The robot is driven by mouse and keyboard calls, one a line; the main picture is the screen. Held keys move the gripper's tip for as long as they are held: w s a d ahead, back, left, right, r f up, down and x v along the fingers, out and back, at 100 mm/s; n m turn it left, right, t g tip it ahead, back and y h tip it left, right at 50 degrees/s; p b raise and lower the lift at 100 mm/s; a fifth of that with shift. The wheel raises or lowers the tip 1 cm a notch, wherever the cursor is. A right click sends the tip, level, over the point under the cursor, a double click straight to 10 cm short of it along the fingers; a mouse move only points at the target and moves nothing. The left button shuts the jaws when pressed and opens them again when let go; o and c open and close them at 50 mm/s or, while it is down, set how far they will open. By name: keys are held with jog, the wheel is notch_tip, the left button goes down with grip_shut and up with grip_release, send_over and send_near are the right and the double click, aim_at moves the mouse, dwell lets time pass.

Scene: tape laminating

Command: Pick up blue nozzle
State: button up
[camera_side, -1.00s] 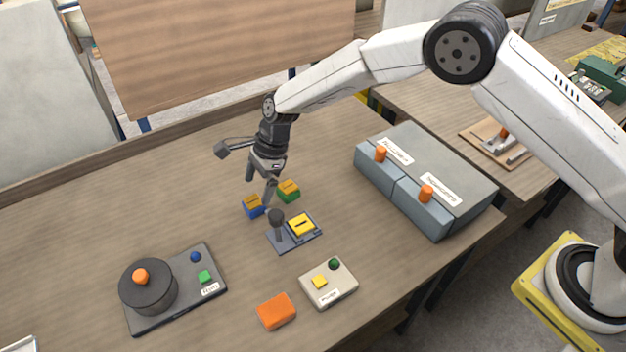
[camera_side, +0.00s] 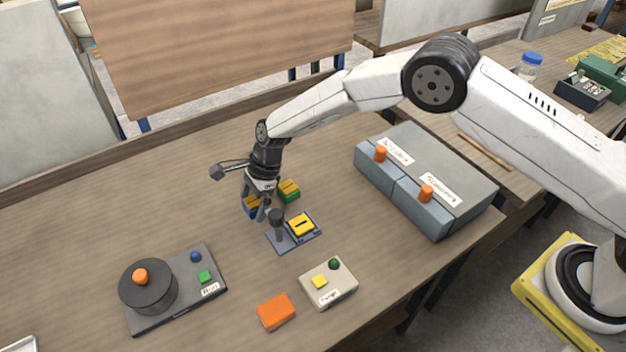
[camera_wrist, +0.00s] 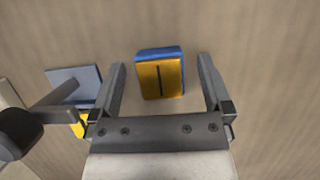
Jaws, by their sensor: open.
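The blue nozzle (camera_side: 249,206) is a small block with a blue body and a yellow-orange top with a dark slot. It stands on the wooden table, partly hidden by my gripper in the side view. In the wrist view the blue nozzle (camera_wrist: 160,75) lies ahead, between the lines of the two fingers. My gripper (camera_side: 256,211) is low over the table at the nozzle. In the wrist view my gripper (camera_wrist: 160,75) is open, with a gap on both sides of the nozzle and no visible contact.
A green block (camera_side: 289,190) with a yellow top stands close to the right. A grey two-drawer box (camera_side: 432,165) stands at right.

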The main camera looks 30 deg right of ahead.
dwell(0.3)
grip_shut()
jog(key=shift+r, duration=0.1)
jog(key=shift+r, duration=0.75)
jog(key=s+d+r, duration=0.6)
jog(key=s+r, duration=0.5)
jog(key=s, duration=0.1)
jog(key=shift+s+r, duration=0.15)
jog(key=shift+s, duration=0.15)
dwell(0.5)
